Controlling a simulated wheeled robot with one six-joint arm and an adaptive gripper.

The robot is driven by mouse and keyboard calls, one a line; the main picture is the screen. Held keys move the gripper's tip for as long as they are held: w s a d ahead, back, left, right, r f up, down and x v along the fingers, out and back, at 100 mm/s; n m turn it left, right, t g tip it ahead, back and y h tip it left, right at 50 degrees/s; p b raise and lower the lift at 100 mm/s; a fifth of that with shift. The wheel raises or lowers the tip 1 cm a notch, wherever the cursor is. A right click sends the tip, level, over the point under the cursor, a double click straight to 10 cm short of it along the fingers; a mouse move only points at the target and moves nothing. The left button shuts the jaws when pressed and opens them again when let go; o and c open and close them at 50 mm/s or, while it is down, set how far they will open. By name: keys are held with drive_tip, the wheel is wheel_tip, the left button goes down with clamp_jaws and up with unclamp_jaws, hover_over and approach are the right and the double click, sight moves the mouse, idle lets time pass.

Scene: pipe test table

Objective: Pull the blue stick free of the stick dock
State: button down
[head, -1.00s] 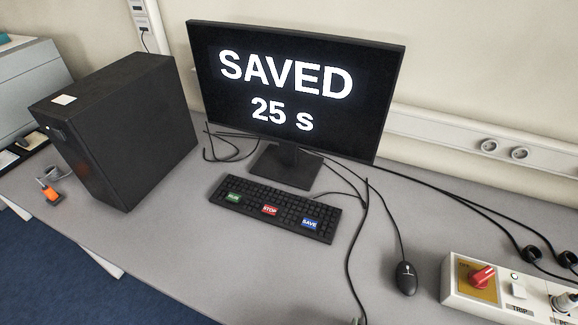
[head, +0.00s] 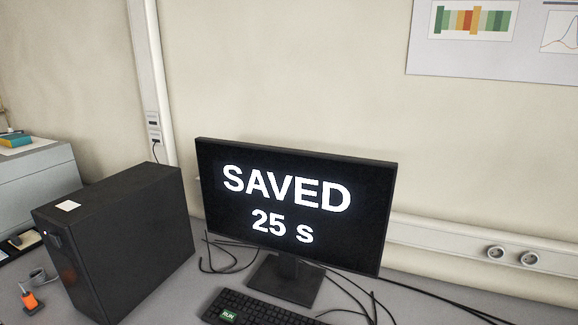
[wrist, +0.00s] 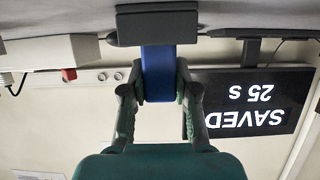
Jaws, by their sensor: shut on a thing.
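In the wrist view, which is upside down, my gripper (wrist: 160,88) is shut on a blue stick (wrist: 158,62), with one finger on each side. The stick runs from the fingers to a dark grey block (wrist: 157,22), which looks like the stick dock. The stick's far end is hidden at the block. I cannot tell whether it sits in it or only lies in front of it. My gripper, the stick and the block are not in the head view.
The monitor (head: 290,205) reads "SAVED 25 s", with a keyboard (head: 245,308) below it. A black computer tower (head: 120,245) stands at left, beside a small orange device (head: 29,299). The wrist view shows a pale box (wrist: 40,52) with a red knob (wrist: 69,74).

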drive_tip(key=shift+r, duration=1.55)
drive_tip(key=shift+r, duration=3.9)
